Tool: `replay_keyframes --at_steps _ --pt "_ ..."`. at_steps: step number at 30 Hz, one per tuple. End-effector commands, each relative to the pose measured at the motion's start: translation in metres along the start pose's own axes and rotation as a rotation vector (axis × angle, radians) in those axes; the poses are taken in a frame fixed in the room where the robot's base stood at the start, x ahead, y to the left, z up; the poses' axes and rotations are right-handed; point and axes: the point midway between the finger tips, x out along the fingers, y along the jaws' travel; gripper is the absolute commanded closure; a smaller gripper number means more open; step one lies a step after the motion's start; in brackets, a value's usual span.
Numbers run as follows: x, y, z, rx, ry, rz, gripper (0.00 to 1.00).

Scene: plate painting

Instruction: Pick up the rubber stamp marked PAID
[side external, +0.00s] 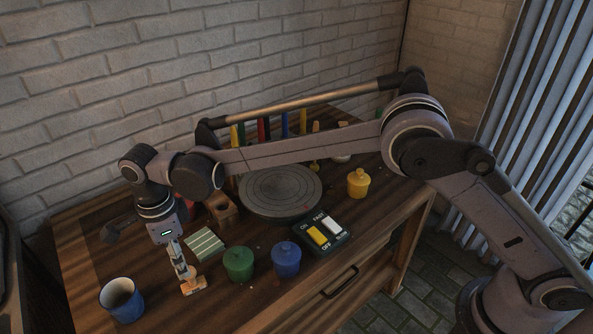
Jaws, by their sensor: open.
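My gripper (186,272) points down over the front left of the wooden table, with its fingers low near the top. It is open. A small tan wooden piece (194,287) lies right at its fingertips; it may be a stamp, but it is too small to tell, and I cannot tell if the fingers touch it. I cannot read the marking PAID on anything in view.
A blue cup (122,300) stands left of my gripper. A striped green pad (204,245), a green jar (239,263) and a blue jar (286,259) are to its right. Behind are a brown wooden block (222,208), a round turntable (281,190), a switch box (321,232) and a yellow jar (358,182).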

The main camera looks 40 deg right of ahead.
Motion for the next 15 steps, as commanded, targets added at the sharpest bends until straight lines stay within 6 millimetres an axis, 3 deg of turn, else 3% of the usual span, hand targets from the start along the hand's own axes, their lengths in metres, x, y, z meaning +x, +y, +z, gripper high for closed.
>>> replay_keyframes --at_steps 6,15 --pt "0.033 -0.001 0.0 -0.001 -0.001 -0.001 0.49" --pt "0.054 -0.001 -0.001 -0.002 -0.001 -0.001 0.49"
